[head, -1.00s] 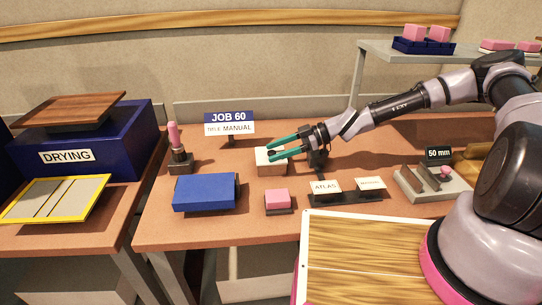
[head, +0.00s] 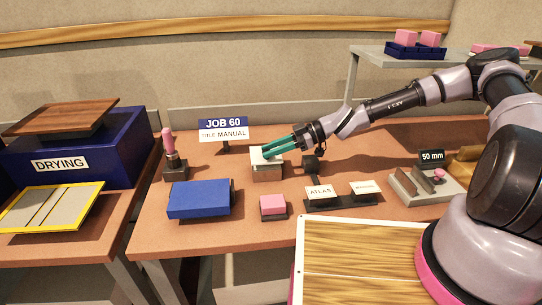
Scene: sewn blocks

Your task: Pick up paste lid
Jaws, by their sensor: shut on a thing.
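I cannot tell whether the lid is raised off the box.
A brush-like pink-tipped tool (head: 169,143) stands to the left. A blue block (head: 199,198) and a pink block (head: 272,205) lie in front. Label plates (head: 320,192) and a 50 mm gauge (head: 425,185) are to the right. A JOB 60 sign (head: 223,129) stands behind.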

